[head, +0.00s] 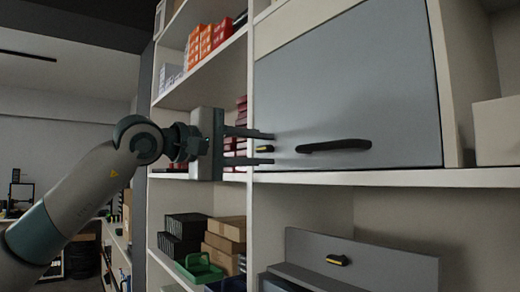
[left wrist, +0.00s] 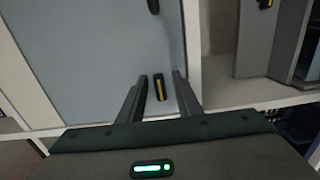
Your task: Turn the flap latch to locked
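The flap latch (head: 268,148) is a small black piece with a yellow stripe at the lower left of a grey cabinet flap (head: 350,85). It also shows in the left wrist view (left wrist: 160,87), its long side running nearly up and down there. My left gripper (head: 266,149) is open, its two fingers on either side of the latch, with gaps visible between them and it. The left wrist view shows the same fingers (left wrist: 159,84) near the flap. I cannot tell whether the fingertips reach past the latch. My right gripper is out of view.
A black handle (head: 334,146) sticks out of the flap, right of the latch. A white shelf edge (head: 400,178) runs just below. A grey unit (head: 365,262) with another yellow-striped latch (head: 338,260) stands underneath. Red boxes (head: 241,112) and brown boxes (head: 226,233) fill the left shelves.

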